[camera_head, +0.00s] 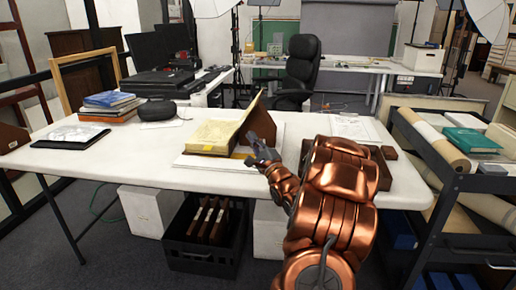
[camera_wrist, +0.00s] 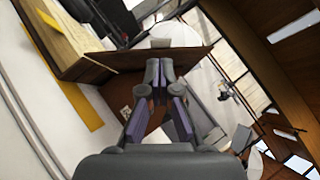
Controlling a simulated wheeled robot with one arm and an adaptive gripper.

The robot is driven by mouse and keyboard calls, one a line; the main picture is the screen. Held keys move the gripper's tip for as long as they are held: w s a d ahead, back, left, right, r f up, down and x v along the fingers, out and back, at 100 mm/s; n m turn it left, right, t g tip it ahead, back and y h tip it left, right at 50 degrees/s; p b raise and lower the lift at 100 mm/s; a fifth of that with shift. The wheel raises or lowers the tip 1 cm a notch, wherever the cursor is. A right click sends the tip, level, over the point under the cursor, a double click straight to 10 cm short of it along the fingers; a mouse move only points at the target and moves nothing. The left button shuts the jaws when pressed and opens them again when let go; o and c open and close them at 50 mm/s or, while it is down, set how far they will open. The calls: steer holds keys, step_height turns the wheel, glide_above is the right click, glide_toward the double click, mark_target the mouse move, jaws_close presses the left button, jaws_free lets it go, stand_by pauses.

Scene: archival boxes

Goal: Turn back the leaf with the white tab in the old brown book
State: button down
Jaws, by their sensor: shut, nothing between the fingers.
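The old brown book (camera_head: 212,136) lies open on a white board on the table, its yellowed pages facing up on the left. A brown board or leaf (camera_head: 262,122) stands raised and slanted at its right side. In the wrist view the book's page block (camera_wrist: 62,40) is at upper left, and the brown board (camera_wrist: 195,58) crosses behind the fingers. A small pale tab-like piece (camera_wrist: 160,43) shows at its far edge; I cannot tell if it is the white tab. My gripper (camera_head: 262,155) is shut and empty, close in front of the raised board; contact is unclear.
A yellow strip (camera_wrist: 80,105) lies beside the book. A brown tray (camera_head: 385,172) is right of my arm. Stacked books (camera_head: 110,103) and a dark rounded object (camera_head: 156,110) stand left. A cart (camera_head: 450,180) with rolls is at right.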

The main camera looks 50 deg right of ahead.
steer(key=shift+x, duration=2)
steer(key=shift+r, duration=0.15)
